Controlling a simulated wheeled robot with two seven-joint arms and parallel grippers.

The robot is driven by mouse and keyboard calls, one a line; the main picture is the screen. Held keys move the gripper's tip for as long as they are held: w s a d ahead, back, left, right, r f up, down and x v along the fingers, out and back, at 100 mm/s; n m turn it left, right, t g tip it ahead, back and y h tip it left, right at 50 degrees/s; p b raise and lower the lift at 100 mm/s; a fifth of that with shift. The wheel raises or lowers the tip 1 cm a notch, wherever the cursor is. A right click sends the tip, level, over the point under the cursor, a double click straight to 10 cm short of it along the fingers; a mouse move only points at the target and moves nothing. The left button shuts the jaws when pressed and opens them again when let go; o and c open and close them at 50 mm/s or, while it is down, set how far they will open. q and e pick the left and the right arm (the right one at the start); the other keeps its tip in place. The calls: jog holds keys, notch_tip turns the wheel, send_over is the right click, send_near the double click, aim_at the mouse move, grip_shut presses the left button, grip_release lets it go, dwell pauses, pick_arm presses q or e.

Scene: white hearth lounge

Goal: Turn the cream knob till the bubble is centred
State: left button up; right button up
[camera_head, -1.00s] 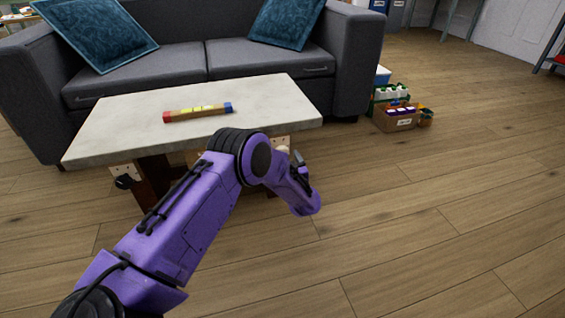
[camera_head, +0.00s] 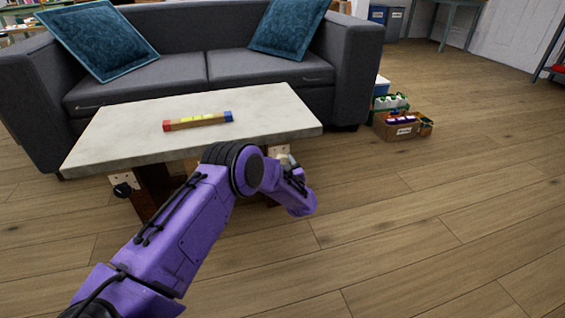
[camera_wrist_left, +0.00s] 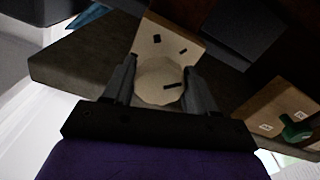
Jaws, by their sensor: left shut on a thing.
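The cream knob (camera_wrist_left: 160,82) sits on a pale wooden plate (camera_wrist_left: 163,44) under the table edge, with a dark mark on its face. My left gripper (camera_wrist_left: 160,88) is shut on it, one finger on each side, in the left wrist view. In the head view the knob is mostly hidden behind my purple left arm. The spirit level (camera_head: 198,121), a wooden bar with red and blue ends and a yellow middle, lies on the pale tabletop (camera_head: 265,105). The bubble is too small to make out. My right gripper is not in view.
A black knob (camera_head: 123,190) is on the table's left plate. A green knob (camera_wrist_left: 296,128) on another wooden plate shows in the left wrist view. A grey sofa (camera_head: 185,70) stands behind the table. Boxes (camera_head: 398,125) stand on the floor right of it. The floor at right is clear.

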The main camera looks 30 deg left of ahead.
pick_arm(q)
jog(key=n, duration=0.3)
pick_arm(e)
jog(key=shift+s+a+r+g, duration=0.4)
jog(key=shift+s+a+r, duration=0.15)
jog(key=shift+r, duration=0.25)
pick_arm(q)
jog(key=o, duration=1)
jog(key=shift+d+p, duration=0.15)
jog(key=shift+p, duration=0.15)
jog(key=p+v, duration=0.4)
jog(key=v, duration=0.6)
jog(key=shift+s+d+p, duration=0.1)
jog(key=shift+s+p, duration=0.15)
jog(key=shift+p, duration=0.05)
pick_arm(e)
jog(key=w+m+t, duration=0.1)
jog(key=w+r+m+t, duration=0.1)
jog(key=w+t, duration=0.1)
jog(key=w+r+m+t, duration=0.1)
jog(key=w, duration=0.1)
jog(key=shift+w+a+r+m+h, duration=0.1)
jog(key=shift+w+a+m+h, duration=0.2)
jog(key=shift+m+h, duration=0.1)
